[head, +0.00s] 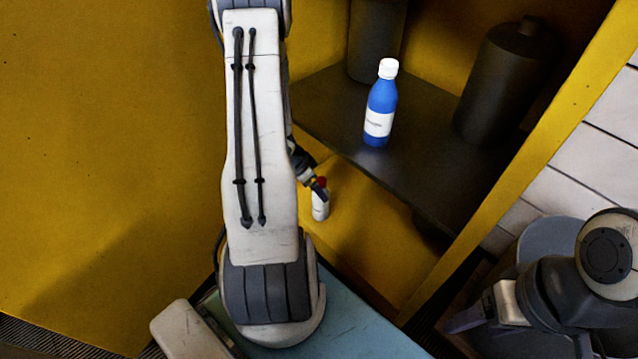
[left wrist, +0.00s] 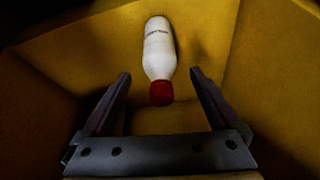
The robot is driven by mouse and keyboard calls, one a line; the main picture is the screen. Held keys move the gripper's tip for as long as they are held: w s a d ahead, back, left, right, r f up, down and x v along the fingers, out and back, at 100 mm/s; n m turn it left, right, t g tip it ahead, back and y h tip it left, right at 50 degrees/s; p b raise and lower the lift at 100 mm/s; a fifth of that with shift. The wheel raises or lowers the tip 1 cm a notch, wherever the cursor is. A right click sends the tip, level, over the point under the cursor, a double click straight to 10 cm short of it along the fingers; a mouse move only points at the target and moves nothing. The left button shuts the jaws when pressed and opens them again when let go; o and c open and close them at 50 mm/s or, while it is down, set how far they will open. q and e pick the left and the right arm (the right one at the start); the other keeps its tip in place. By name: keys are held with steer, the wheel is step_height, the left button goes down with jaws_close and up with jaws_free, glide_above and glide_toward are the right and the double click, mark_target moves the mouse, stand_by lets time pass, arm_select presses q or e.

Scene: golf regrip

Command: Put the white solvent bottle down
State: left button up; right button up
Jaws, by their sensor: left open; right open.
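The white solvent bottle (head: 320,207) with a red cap stands upright, as far as I can tell, on the yellow cabinet floor below the dark shelf. It also shows in the left wrist view (left wrist: 158,50), its red cap towards the camera. My left gripper (head: 318,188) is at the cap end, partly hidden behind my left arm. In the left wrist view its two fingers (left wrist: 160,76) are open, one to each side of the bottle, with gaps between them and it. My right gripper (head: 466,320) is open and empty at the lower right, outside the cabinet.
A blue bottle (head: 380,107) with a white cap and label stands on the dark shelf (head: 420,172). Two dark containers (head: 505,80) (head: 376,40) stand there too. A yellow cabinet door (head: 100,150) fills the left, and a yellow frame edge (head: 520,170) bounds the right.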

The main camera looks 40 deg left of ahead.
arm_select(q)
steer(key=p+v, duration=0.3)
steer(key=v, duration=0.2)
steer(key=shift+r, duration=0.1)
arm_select(e)
step_height(320, 180, up, 4)
steer(key=shift+r, duration=0.15)
arm_select(q)
steer(key=shift+s, duration=0.1)
